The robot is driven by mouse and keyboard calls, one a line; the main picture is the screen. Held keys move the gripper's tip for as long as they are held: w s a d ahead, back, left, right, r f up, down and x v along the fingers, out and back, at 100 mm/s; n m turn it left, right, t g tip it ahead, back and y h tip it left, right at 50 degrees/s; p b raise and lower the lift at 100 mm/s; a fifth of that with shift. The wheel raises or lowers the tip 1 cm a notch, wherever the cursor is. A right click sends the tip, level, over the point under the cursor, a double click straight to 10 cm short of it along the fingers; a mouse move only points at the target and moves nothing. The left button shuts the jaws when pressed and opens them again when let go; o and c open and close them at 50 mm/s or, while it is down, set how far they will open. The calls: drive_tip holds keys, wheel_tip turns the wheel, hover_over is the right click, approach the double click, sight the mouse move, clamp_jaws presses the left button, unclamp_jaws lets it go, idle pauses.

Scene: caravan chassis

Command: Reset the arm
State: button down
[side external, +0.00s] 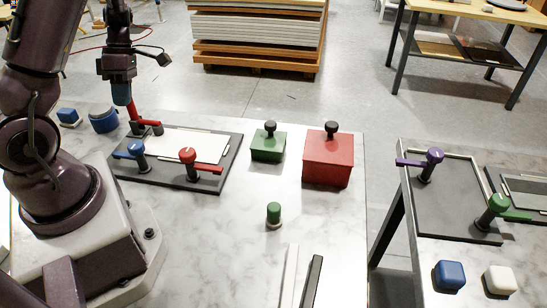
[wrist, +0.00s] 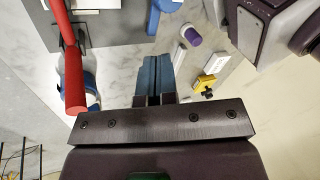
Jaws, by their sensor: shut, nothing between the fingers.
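My gripper (side external: 122,101) hangs at the left of the side external view, with its blue fingers pointing down above the back left of the marble table (side external: 215,245). In the wrist view the blue fingers of my gripper (wrist: 154,62) are together and hold nothing. A red lever (side external: 133,113) stands right beside the fingertips in the side external view. In the wrist view the red lever (wrist: 72,70) is left of the fingers, with a gap between them. I cannot tell the exact height of the fingertips above the table.
A dark clamp board (side external: 222,160) with a blue lever (side external: 136,150) and a red-knobbed lever (side external: 188,156) lies near me. A green box (side external: 268,147) and a red box (side external: 328,160) stand right of it. A purple cylinder (wrist: 190,36) and yellow piece (wrist: 204,83) lie near the fingers.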

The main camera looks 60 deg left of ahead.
drive_tip(key=w+d+r+m+t, duration=0.1)
drive_tip(key=w+d+r+m, duration=0.1)
drive_tip(key=d+r+m, duration=0.3)
drive_tip(key=w+d+m+t+y, duration=0.15)
drive_tip(key=d+m, duration=0.25)
drive_tip(key=m, duration=0.4)
drive_tip(key=w+d+r+m+t, duration=0.1)
drive_tip(key=w+d+r+m, duration=0.25)
drive_tip(key=m, duration=0.25)
drive_tip(key=s+d+r+m+t+y, duration=0.1)
drive_tip(key=d+r+m+t, duration=0.4)
drive_tip(key=d+r+m, duration=0.5)
drive_tip(key=shift+s+d+m+y, duration=0.35)
drive_tip(key=shift+s+d+m, duration=0.5)
drive_tip(key=shift+d+m, duration=0.35)
drive_tip(key=shift+r+t, duration=0.1)
drive_tip(key=shift+t, duration=0.15)
